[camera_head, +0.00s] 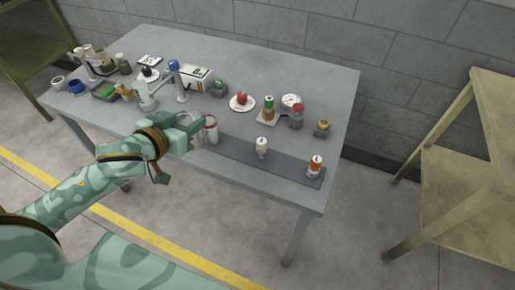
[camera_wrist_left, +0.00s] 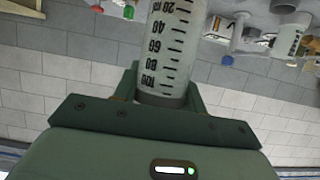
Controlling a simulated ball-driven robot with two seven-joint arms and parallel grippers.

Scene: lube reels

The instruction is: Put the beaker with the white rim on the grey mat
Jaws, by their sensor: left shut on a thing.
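My left gripper (camera_head: 192,131) is shut on a clear beaker with black graduation marks (camera_wrist_left: 168,45), which fills the middle of the left wrist view. In the head view the gripper hides most of this beaker, and only a pale bit of its rim (camera_head: 194,115) shows. The grey mat (camera_head: 238,154) is a dark strip along the table's front edge. My left gripper is at the mat's left end; I cannot tell whether the beaker touches the mat. A beaker with a red rim (camera_head: 210,131) stands just right of the gripper. My right gripper is not in view.
A white-capped bottle (camera_head: 262,147) and an orange-topped bottle (camera_head: 315,166) stand on the mat, with bare mat between them. Behind are a plate with a red ball (camera_head: 242,100), a red-capped jar (camera_head: 297,117) and a small gold-topped jar (camera_head: 323,128). Several items crowd the table's left side.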

